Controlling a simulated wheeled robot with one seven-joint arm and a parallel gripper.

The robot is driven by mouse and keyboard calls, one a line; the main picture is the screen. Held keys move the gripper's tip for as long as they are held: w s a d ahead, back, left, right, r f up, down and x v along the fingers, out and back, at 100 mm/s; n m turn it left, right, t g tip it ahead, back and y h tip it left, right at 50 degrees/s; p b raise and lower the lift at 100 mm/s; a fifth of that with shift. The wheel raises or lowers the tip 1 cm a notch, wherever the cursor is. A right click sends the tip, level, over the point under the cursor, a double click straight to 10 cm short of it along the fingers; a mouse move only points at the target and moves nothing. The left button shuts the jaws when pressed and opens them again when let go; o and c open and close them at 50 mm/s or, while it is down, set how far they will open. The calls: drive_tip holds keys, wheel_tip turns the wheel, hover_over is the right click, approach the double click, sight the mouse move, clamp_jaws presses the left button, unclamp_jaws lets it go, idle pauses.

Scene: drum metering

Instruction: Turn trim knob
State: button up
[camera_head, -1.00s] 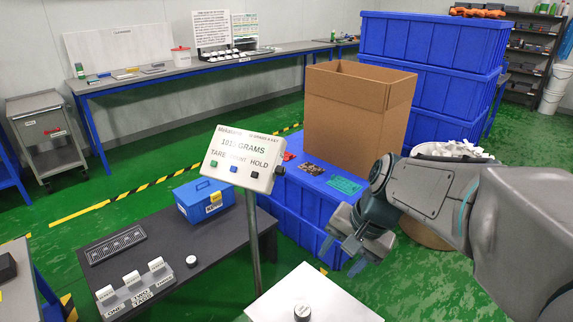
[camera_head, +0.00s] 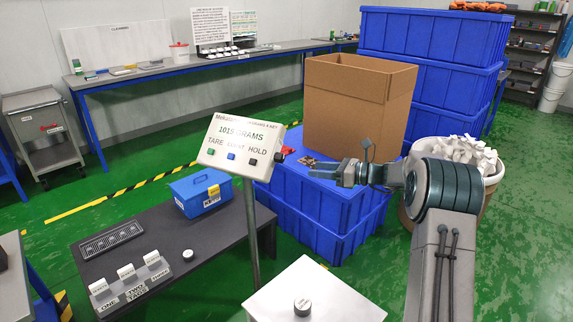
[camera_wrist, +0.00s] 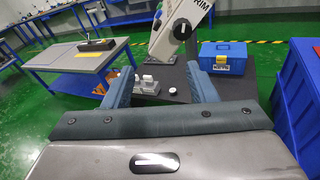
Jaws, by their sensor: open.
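The trim knob (camera_wrist: 183,29) is a round black knob with a pale line on the light side face of the scale display box (camera_wrist: 182,22), near lettering that reads "RIM". In the head view the box (camera_head: 240,146) stands on a post and reads 1015 grams; a dark knob (camera_head: 279,157) shows at its right edge. My gripper (camera_head: 318,170) is to the right of the box, pointing left towards it, apart from the knob. In the wrist view my gripper's (camera_wrist: 159,72) two blue-grey fingers are spread with nothing between them, and the knob is ahead, above the fingertips.
Blue crates (camera_head: 325,205) with a cardboard box (camera_head: 355,110) stand just behind my gripper. A dark table (camera_head: 150,245) holds a blue toolbox (camera_head: 200,194) and labelled tabs. A pale stand with a black-sided knob (camera_head: 302,306) is in front. A white bin (camera_head: 450,165) is at right.

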sight(283, 159)
drive_tip(key=w+a, duration=0.2)
drive_tip(key=a, duration=0.1)
drive_tip(key=w+a+f+m+t, duration=0.1)
drive_tip(key=w+a, duration=0.2)
drive_tip(key=a, duration=0.1)
drive_tip(key=w+a+m+y, duration=0.1)
drive_tip(key=w+a, duration=0.2)
drive_tip(key=shift+w+a+f+t, duration=0.15)
drive_tip(key=shift+w+a+t, duration=0.1)
drive_tip(key=shift+t, duration=0.05)
drive_tip(key=c, duration=1)
